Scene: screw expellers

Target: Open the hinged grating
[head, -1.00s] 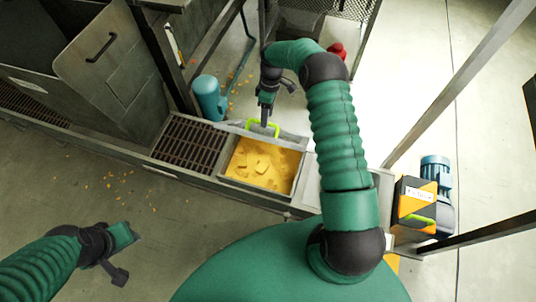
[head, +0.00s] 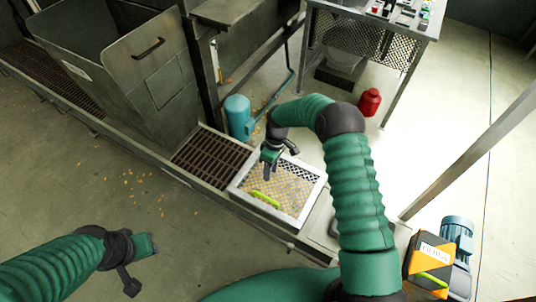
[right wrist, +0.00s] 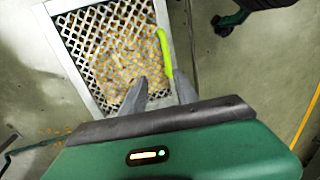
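The hinged grating (head: 293,212) is a pale square frame with mesh. It appears to lie flat over the trough opening, with yellow material showing through the mesh. Its lime-green handle (head: 264,199) is along the near edge. In the right wrist view the handle (right wrist: 165,52) stands just beyond my fingertips. My right gripper (head: 268,165) is above the far part of the grating, apart from the handle. In the right wrist view the gripper (right wrist: 161,82) has its two fingers spread with nothing between them. My left gripper (head: 148,246) hangs over the floor at lower left; its fingers are unclear.
A dark slatted grate (head: 212,160) adjoins the grating on the left. A blue cylinder (head: 238,117) and a red canister (head: 370,101) stand behind. A motor unit with an orange-and-black guard (head: 428,262) is at right.

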